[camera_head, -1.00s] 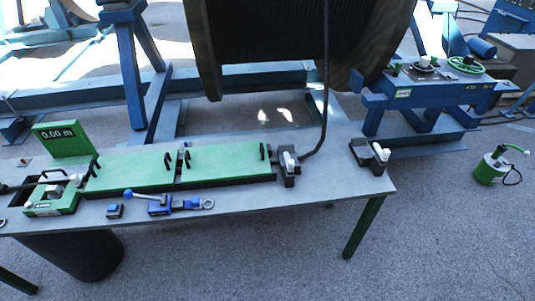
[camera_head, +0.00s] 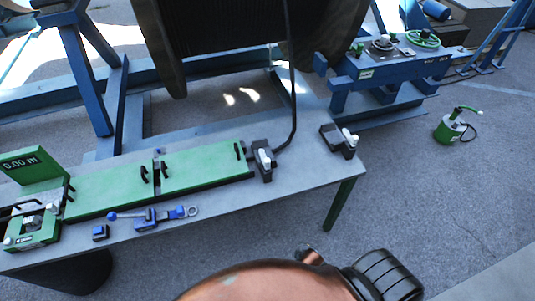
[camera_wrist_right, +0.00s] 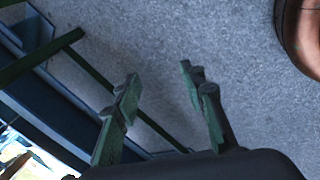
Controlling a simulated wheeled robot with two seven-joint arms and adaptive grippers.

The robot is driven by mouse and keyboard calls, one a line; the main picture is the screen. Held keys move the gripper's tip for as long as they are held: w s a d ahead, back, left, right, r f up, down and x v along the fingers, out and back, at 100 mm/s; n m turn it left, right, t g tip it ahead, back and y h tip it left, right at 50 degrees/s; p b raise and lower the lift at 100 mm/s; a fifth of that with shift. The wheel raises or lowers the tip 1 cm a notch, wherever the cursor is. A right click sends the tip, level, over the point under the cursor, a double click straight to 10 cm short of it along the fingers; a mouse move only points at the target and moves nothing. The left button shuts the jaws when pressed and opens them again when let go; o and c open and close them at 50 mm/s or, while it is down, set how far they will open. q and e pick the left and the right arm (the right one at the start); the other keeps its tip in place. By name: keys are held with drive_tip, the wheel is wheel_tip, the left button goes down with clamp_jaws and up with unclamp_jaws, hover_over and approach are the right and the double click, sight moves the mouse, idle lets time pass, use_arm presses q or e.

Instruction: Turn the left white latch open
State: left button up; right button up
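The left white latch (camera_head: 265,159) stands on a black block at the right end of the green covers on the table, beside the black cable. A second white latch (camera_head: 349,136) sits on another black block near the table's right corner. My right gripper (camera_wrist_right: 160,77) is open and empty in the right wrist view, with grey floor beyond its green fingers. Neither latch can be made out in that view. My right gripper's fingers do not show in the head view, and my left gripper is in neither view.
The grey table (camera_head: 300,185) holds green covers (camera_head: 205,167), a blue-handled clamp (camera_head: 150,217) and a green device with a display (camera_head: 33,164). A large cable reel (camera_head: 225,40) stands behind. A green canister (camera_head: 449,127) is on the floor, right. Open floor lies in front.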

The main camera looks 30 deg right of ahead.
drive_tip(key=w+d+r+n+t+h+p, duration=0.1)
drive_tip(key=w+r+n+p, duration=0.1)
drive_tip(key=w+r, duration=0.35)
drive_tip(key=w+r+n+t+p, duration=0.1)
drive_tip(key=w+r, duration=0.1)
drive_tip(key=r, duration=0.6)
drive_tip(key=n+t+p, duration=0.7)
drive_tip(key=n, duration=1.3)
approach(268, 164)
drive_tip(key=a+x, duration=0.1)
drive_tip(key=x, duration=0.2)
drive_tip(key=shift+w+d+n, duration=0.4)
drive_tip(key=shift+w+d, duration=0.1)
drive_tip(key=shift+w, duration=0.05)
use_arm(q)
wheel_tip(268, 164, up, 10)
drive_tip(key=b, duration=0.1)
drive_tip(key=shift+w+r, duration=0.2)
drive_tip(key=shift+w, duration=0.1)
use_arm(e)
drive_tip(key=x, duration=0.7)
drive_tip(key=shift+w+d+f, duration=0.15)
drive_tip(key=shift+c, duration=0.2)
clamp_jaws()
